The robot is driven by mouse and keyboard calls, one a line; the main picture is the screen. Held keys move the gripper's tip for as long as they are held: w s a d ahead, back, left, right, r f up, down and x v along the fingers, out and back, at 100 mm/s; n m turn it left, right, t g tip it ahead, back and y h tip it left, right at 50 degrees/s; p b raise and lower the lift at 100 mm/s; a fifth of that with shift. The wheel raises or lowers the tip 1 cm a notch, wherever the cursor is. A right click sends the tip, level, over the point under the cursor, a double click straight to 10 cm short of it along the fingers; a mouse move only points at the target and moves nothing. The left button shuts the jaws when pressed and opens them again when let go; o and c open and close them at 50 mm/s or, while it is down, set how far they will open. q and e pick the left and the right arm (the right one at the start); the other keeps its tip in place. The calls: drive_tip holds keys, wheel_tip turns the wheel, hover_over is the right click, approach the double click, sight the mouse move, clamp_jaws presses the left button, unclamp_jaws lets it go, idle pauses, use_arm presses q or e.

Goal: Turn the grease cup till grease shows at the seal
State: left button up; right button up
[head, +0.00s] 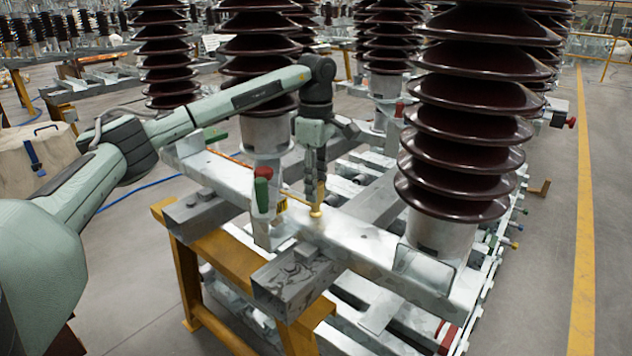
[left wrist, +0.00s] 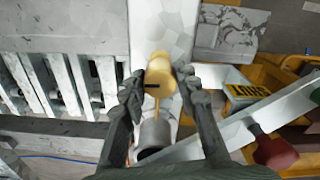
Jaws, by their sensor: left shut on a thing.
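The brass grease cup (head: 316,211) stands on the grey steel beam (head: 365,238) in the head view. In the left wrist view the cup (left wrist: 159,64) is a yellow knob with a dark slot-like mark, and a thin brass stem runs from it towards a grey cylinder (left wrist: 154,136). My left gripper (head: 317,198) comes down onto the cup from above. In the left wrist view its two fingers (left wrist: 161,84) are closed on either side of the cup. I cannot make out the seal or any grease. My right gripper is not in view.
A red-and-green handle (head: 263,188) stands on the frame left of my gripper. A brown ribbed insulator (head: 467,130) rises close on the right, others behind. A yellow trestle (head: 232,250) supports the frame. Open floor with a yellow line (head: 585,220) lies at the right.

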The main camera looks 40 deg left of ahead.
use_arm(q)
drive_tip(key=m, duration=0.6)
drive_tip(key=shift+d, duration=0.1)
idle(0.4)
drive_tip(key=o, duration=1.2)
drive_tip(key=shift+c, duration=0.2)
drive_tip(key=shift+r, duration=0.1)
wheel_tip(320, 180, up, 12)
